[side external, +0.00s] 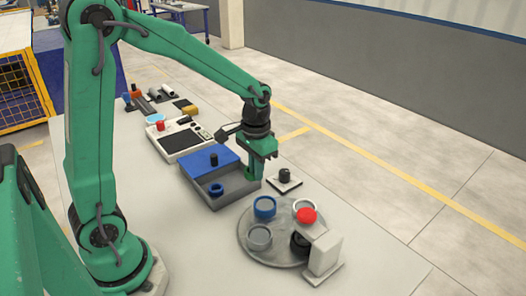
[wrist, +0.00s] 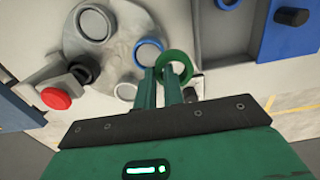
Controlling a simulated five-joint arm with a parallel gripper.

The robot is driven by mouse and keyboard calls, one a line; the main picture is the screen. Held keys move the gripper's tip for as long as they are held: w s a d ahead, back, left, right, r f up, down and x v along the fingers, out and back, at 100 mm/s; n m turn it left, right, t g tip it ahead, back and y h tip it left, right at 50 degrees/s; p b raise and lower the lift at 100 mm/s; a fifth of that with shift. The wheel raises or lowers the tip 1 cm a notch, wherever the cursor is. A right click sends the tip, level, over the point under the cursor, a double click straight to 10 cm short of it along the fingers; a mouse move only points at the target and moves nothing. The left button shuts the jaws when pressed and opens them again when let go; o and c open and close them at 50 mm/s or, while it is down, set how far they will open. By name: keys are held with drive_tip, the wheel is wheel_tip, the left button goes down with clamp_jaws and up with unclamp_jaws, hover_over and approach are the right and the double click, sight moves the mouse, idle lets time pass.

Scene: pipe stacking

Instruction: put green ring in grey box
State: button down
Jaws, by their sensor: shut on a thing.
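The grey box (side external: 222,203) stands mid-table with an open part and a blue lid section (side external: 207,157) carrying a black knob. A blue ring (side external: 216,190) lies in the open part. My gripper (side external: 253,178) is at the box's right edge in the side view. In the wrist view its fingers (wrist: 160,75) are shut on the green ring (wrist: 183,55), which hangs at the fingertips. The ring appears beside the box's wall (wrist: 198,30), between box and round plate. Its height is unclear. In the side view I cannot make the ring out.
A round grey plate (side external: 282,230) holds a blue ring (side external: 264,207), a grey ring (side external: 259,237), a pale ring and a black ring. A grey block with a red button (side external: 307,215) stands at its edge. A small plate with a black knob (side external: 284,177) is right of my gripper.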

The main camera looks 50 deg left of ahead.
hover_over(242, 185)
wheel_tip(242, 185, down, 7)
drive_tip(key=shift+a, duration=0.1)
drive_tip(key=shift+f, duration=2)
drive_tip(key=shift+f, duration=0.15)
drive_tip(key=c, duration=1.5)
unclamp_jaws()
drive_tip(key=shift+r, duration=0.2)
wheel_tip(242, 185, up, 12)
